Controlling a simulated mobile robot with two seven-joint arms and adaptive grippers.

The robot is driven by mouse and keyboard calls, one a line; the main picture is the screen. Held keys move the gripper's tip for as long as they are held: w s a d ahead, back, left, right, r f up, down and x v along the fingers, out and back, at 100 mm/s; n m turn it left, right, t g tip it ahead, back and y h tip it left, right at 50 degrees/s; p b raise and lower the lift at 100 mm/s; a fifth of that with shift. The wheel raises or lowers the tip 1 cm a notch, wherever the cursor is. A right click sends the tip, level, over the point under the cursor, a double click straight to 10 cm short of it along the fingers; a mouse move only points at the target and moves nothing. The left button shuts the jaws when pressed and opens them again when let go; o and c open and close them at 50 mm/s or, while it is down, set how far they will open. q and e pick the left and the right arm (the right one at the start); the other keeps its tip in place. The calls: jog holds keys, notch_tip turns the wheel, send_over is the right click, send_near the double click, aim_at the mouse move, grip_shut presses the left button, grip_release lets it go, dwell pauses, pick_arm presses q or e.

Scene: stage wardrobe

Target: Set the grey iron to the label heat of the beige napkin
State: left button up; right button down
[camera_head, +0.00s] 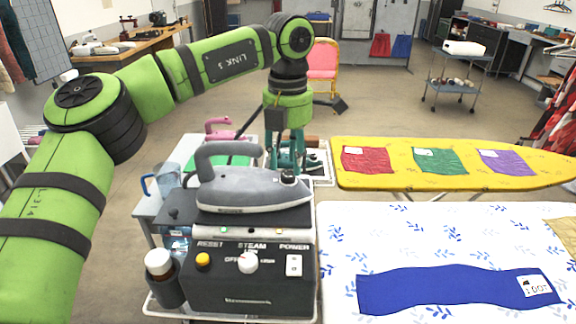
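The grey iron (245,190) rests on top of the black steam station (250,270), its handle on the left. A small dark dial (288,176) with a white mark sits near its right end; its setting is too small to read. My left gripper (287,162) points down just behind and above this dial. Its teal fingers are partly hidden by the iron, so I cannot tell how far apart the tips are or whether they touch the dial. A beige cloth (566,238), likely the napkin, is cut off at the right edge; no label shows on it. My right gripper is out of view.
A blue cloth (440,287) with a white label lies on the white leaf-patterned board (350,225). A yellow ironing board (375,181) behind it holds red, green and purple cloths. The station has a yellow button, a white knob and a switch. A pink iron (218,130) stands behind.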

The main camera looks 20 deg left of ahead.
aim_at(288, 177)
pick_arm(q)
jog(key=shift+f, duration=1.3)
grip_shut()
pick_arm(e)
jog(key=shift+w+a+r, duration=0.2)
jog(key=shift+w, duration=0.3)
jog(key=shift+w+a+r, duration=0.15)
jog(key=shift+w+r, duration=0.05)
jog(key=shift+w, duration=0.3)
pick_arm(q)
jog(key=shift+m+p, duration=0.35)
jog(key=shift+m, duration=0.05)
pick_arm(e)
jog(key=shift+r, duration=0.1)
pick_arm(q)
jog(key=shift+r+m+p, duration=0.1)
jog(key=shift+m+p, duration=0.25)
jog(key=shift+m, duration=0.65)
jog(key=m+p, duration=0.1)
jog(key=m, duration=0.2)
jog(key=shift+m, duration=0.3)
jog(key=m+p, duration=0.1)
jog(key=m, duration=0.4)
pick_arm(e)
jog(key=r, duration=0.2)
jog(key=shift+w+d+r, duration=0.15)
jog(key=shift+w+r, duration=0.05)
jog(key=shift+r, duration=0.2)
pick_arm(q)
jog(key=shift+m, duration=0.3)
